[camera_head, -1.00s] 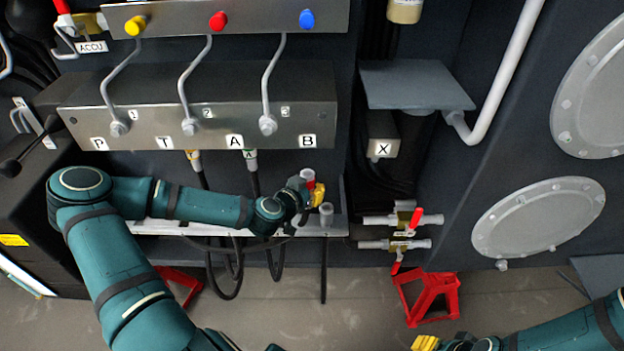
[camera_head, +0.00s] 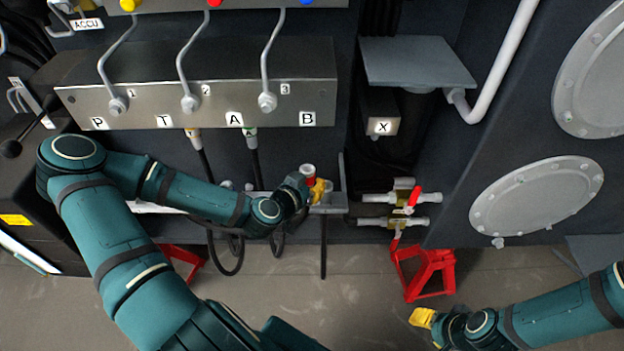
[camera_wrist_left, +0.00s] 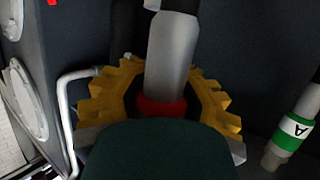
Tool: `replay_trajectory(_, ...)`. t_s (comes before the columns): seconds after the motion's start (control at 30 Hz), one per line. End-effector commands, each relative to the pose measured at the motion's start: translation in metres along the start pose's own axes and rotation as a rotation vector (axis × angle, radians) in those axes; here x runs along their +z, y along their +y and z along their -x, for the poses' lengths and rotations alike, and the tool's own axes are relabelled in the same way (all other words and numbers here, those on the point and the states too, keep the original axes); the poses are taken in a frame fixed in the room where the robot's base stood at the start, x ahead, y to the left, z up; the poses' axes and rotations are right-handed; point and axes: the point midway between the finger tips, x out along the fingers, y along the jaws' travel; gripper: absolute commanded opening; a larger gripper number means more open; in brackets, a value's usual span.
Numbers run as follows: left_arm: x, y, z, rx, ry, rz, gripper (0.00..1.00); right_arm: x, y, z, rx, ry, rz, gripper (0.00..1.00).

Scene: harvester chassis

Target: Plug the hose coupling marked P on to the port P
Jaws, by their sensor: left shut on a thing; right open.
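My left gripper (camera_head: 318,189) is shut around a grey coupling with a red band (camera_head: 309,175), at the right end of the rail. In the left wrist view its yellow fingers are on both sides of the red band, with the grey coupling body (camera_wrist_left: 172,55) above it. No letter shows on the coupling. The plate marked P (camera_head: 99,123) is at the left end of the manifold; the port itself is not visible. My right gripper (camera_head: 428,320) is open and empty at the lower right, well away from the manifold.
Hoses are on at T (camera_head: 194,136) and A (camera_head: 249,138); the green-banded A coupling (camera_wrist_left: 292,132) shows in the left wrist view. A rail (camera_head: 335,203) runs below the manifold (camera_head: 215,100). Valves (camera_head: 400,209) and a red stand (camera_head: 424,273) are to the right.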

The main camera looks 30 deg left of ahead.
Motion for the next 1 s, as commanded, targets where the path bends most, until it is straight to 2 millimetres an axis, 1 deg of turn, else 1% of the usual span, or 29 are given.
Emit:
replay_trajectory(0.13, -0.001, 0.0, 0.0, 0.0, 0.002, -0.001, 0.0, 0.003, 0.0, 0.001, 0.0, -0.007, -0.001, 0.47)
replay_trajectory(1.0, 0.015, -0.071, 0.044, -0.003, 0.001, -0.001, 0.0, 0.004, -0.005, 0.015, -0.001, -0.013, -0.002, 0.47)
